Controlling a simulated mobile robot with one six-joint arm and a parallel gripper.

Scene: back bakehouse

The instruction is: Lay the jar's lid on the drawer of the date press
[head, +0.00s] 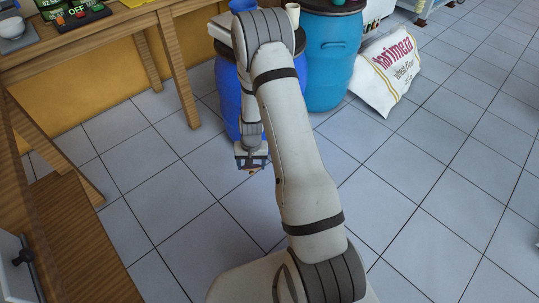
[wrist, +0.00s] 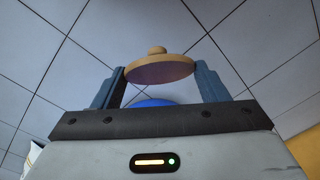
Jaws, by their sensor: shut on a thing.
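My gripper (head: 252,161) hangs low over the tiled floor in the head view, in front of a blue drum. In the wrist view, its two blue-grey fingers (wrist: 162,82) are shut on a round wooden lid with a small knob (wrist: 160,68), one finger at each side of the rim. Only a small brown bit of the lid shows in the head view. I cannot make out the date press, its drawer or the jar in either view.
A blue drum (head: 228,98) stands behind my arm, with a lighter blue barrel (head: 332,60) to its right. A white flour sack (head: 388,72) leans beside the barrel. A wooden table (head: 140,16) is at upper left, a wooden bench (head: 75,240) at lower left. Floor at right is clear.

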